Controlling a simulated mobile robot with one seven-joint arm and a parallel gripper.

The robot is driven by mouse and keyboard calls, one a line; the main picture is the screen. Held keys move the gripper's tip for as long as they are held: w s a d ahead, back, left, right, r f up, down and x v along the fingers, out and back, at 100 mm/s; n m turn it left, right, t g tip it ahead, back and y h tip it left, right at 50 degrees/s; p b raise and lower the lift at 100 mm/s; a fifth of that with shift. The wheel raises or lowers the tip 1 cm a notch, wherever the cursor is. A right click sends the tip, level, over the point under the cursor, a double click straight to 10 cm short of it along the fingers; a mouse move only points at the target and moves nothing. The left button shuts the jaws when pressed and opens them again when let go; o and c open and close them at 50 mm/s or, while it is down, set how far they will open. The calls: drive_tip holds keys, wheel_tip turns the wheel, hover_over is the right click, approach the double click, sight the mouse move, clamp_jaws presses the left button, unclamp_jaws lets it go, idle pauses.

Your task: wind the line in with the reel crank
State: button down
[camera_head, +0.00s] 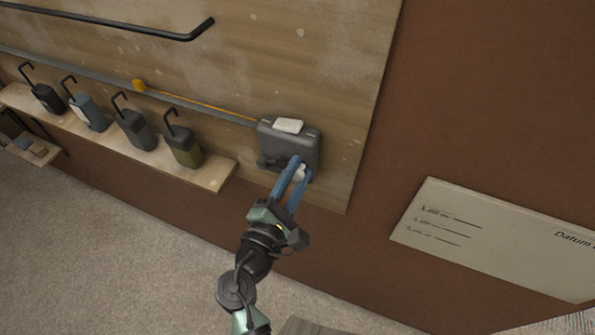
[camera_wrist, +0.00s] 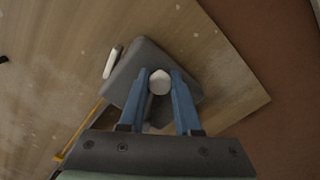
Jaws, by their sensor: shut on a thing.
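The grey reel housing (camera_head: 288,145) is fixed to the wooden board, with a pale block (camera_head: 288,126) on its top. A dark crank arm (camera_head: 270,164) shows low on its front. My gripper (camera_head: 300,172) is shut on the white crank knob, which shows between the blue fingers in the wrist view (camera_wrist: 159,82). The orange line (camera_head: 215,107) runs from the reel's upper left along a grey rail to an orange block (camera_head: 139,86). The wrist view also shows the reel housing (camera_wrist: 207,62). My fingers hide part of the crank.
A wooden shelf (camera_head: 215,176) left of the reel holds several hook-topped containers, the nearest one olive and grey (camera_head: 182,146). A black bar (camera_head: 150,27) crosses the upper left. A pale sign (camera_head: 490,238) is on the brown wall at right.

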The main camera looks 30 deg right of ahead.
idle(0.3)
drive_tip(key=c, duration=0.6)
unclamp_jaws()
drive_tip(key=b+v, duration=0.3)
drive_tip(key=v, duration=1)
drive_tip(key=shift+b, duration=0.35)
